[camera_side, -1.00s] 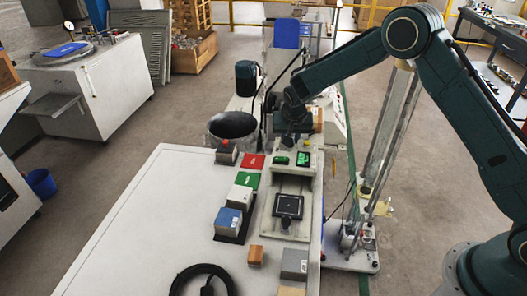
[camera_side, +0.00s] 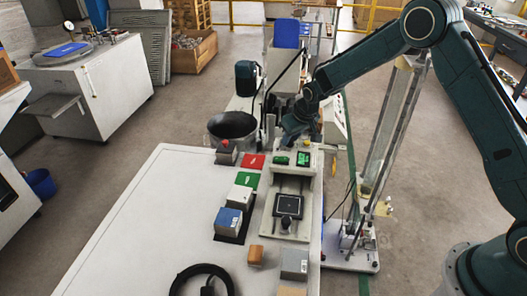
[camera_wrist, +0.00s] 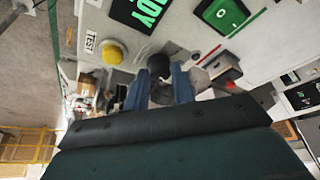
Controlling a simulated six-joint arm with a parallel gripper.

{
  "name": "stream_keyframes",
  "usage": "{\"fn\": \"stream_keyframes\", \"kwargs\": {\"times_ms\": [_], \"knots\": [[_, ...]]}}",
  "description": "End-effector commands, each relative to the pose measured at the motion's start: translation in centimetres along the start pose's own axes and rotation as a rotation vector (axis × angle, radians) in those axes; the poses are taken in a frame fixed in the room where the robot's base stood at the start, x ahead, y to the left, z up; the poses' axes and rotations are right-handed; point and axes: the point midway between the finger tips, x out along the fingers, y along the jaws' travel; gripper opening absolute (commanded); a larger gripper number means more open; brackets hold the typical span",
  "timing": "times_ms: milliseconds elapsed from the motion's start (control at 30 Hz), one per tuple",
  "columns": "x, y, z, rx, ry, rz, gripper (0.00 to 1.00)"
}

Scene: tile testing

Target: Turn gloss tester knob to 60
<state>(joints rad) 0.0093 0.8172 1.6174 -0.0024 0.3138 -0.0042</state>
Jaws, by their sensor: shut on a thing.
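The gloss tester (camera_side: 290,182) stands at the right side of the white bench, with a green-lit display (camera_side: 303,159) and a green switch (camera_side: 281,160). In the wrist view the black knob (camera_wrist: 160,66) sits between the blue fingers of my gripper (camera_wrist: 160,85), which is shut on it. The knob's pointer and scale cannot be read. In the side view my gripper (camera_side: 290,137) reaches down to the top of the tester and hides the knob. The yellow button (camera_wrist: 112,52), labelled TEST, is left of the knob. The display (camera_wrist: 140,12) reads partly "DY".
A red tile (camera_side: 253,161), a green tile (camera_side: 246,180), a white box (camera_side: 240,196) and a blue-topped box (camera_side: 228,221) lie left of the tester. A red-topped box (camera_side: 226,153) stands near a dark round pan (camera_side: 232,124). The bench's left part is clear.

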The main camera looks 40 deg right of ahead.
Motion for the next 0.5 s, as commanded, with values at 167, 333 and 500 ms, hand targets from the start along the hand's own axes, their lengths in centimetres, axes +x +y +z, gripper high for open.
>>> {"fn": "stream_keyframes", "kwargs": {"times_ms": [167,333,500], "knots": [[-0.01,0.02,0.03,-0.006,-0.001,-0.002,0.02],[-0.01,0.02,0.03,-0.005,-0.001,-0.002,0.02],[0.00,0.02,0.02,-0.004,-0.001,-0.001,0.47]]}}
